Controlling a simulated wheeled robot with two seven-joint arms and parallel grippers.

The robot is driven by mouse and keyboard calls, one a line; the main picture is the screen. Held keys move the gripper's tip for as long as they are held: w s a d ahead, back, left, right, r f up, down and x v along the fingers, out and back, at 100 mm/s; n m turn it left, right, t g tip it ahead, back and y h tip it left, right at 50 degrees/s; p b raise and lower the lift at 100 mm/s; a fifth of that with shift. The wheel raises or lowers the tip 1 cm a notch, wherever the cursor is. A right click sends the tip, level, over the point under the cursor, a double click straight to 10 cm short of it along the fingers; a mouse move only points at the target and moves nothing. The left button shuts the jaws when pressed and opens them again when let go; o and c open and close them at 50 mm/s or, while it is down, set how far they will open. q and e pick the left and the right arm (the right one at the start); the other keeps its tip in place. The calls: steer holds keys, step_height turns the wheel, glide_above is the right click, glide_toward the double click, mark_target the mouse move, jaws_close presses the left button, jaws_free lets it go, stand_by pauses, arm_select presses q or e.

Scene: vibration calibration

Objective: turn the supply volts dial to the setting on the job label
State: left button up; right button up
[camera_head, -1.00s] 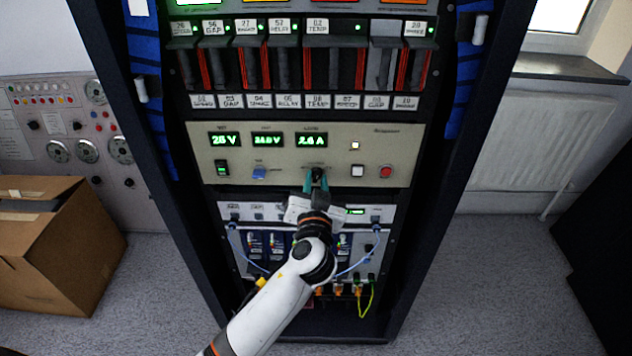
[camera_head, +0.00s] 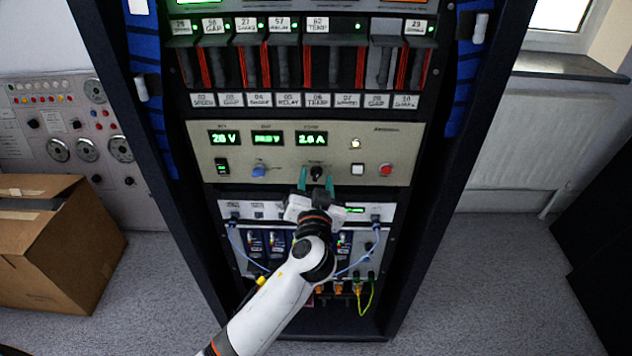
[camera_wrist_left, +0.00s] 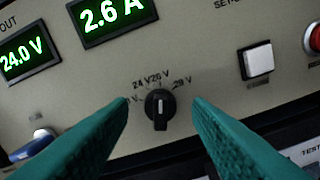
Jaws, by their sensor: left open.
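The supply volts dial is a small black knob (camera_head: 316,173) on the beige power panel (camera_head: 390,150), below the right green display. In the left wrist view the knob (camera_wrist_left: 160,108) has a white pointer line directed roughly up, near the middle of its volt marks. The marks include 24 V and 29 V; another looks like 26 V or 28 V. My left gripper (camera_head: 316,184) is open, its green fingers on either side of the knob and apart from it. I cannot make out a job label. My right gripper is not in view.
A blue knob (camera_head: 259,170), a white button (camera_head: 357,169) and a red button (camera_head: 385,169) sit nearby. Blue cables (camera_head: 240,255) hang below.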

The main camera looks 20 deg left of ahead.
arm_select(q)
steer(key=shift+s+d+f, duration=0.1)
steer(key=shift+s+d, duration=0.05)
steer(key=shift+s, duration=0.15)
steer(key=b+v, duration=0.1)
steer(key=v, duration=1)
steer(key=shift+s, duration=0.15)
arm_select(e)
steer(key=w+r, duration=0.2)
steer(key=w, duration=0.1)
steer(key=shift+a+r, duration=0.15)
